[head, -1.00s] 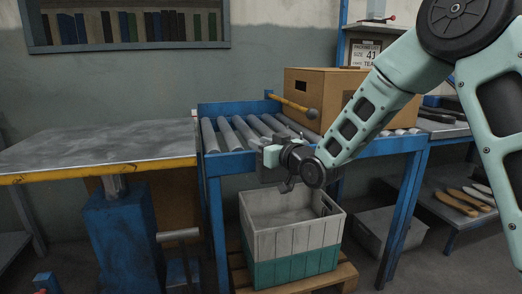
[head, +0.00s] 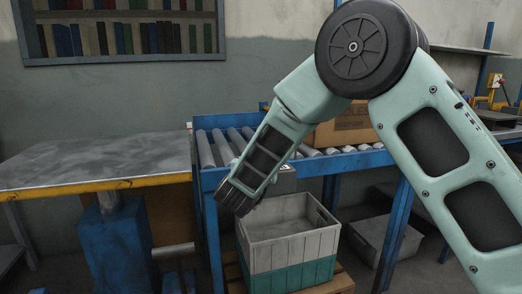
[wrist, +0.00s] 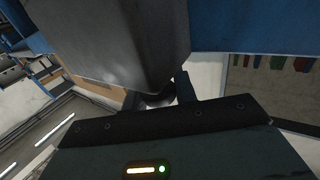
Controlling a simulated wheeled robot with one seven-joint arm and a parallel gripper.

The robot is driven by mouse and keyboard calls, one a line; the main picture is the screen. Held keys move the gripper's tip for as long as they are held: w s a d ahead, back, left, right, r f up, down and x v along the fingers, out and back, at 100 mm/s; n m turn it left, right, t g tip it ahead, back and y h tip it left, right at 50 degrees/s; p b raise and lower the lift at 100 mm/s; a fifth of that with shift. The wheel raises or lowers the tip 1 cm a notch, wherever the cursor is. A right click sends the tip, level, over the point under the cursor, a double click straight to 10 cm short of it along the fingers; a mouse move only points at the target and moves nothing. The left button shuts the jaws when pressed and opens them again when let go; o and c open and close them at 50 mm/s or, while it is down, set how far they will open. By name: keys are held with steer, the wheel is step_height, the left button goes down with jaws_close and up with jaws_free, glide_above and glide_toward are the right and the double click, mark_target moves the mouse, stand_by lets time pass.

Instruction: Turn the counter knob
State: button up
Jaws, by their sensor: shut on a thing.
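In the wrist view a dark grey box (wrist: 130,40), which looks like the counter housing, fills the upper middle. A small dark rounded knob (wrist: 156,101) shows under its lower edge. My gripper (wrist: 160,97) is at the knob, with its fingers on either side and shut on it. The knob is mostly in shadow, so its turned angle cannot be told. In the head view my arm hides the gripper and the knob at the front of the roller conveyor.
The roller conveyor (head: 206,150) has a blue frame. A white and green crate (head: 290,240) stands below it on a pallet. A grey-topped table (head: 100,160) is at left. A cardboard box (head: 350,127) sits on the conveyor, partly behind my arm.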

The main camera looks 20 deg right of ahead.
steer(key=m+g+h+p, duration=0.4)
steer(key=g+h, duration=0.1)
steer(key=shift+s+d+r+m+h, duration=0.2)
steer(key=shift+m+h, duration=0.1)
steer(key=m+g+h, duration=0.1)
steer(key=g, duration=0.1)
steer(key=m+g+p, duration=0.1)
steer(key=g, duration=0.1)
steer(key=m+g+h+p, duration=0.1)
steer(key=m, duration=0.1)
steer(key=shift+s+d+f+g+h, duration=0.2)
steer(key=shift+s+g+h, duration=0.1)
steer(key=shift+g, duration=0.1)
steer(key=shift+m+g+p, duration=0.3)
steer(key=o, duration=1)
steer(key=shift+c, duration=0.2)
steer(key=p+v, duration=0.1)
steer(key=v, duration=1.6)
steer(key=shift+s+a, duration=0.1)
steer(key=shift+a, duration=0.05)
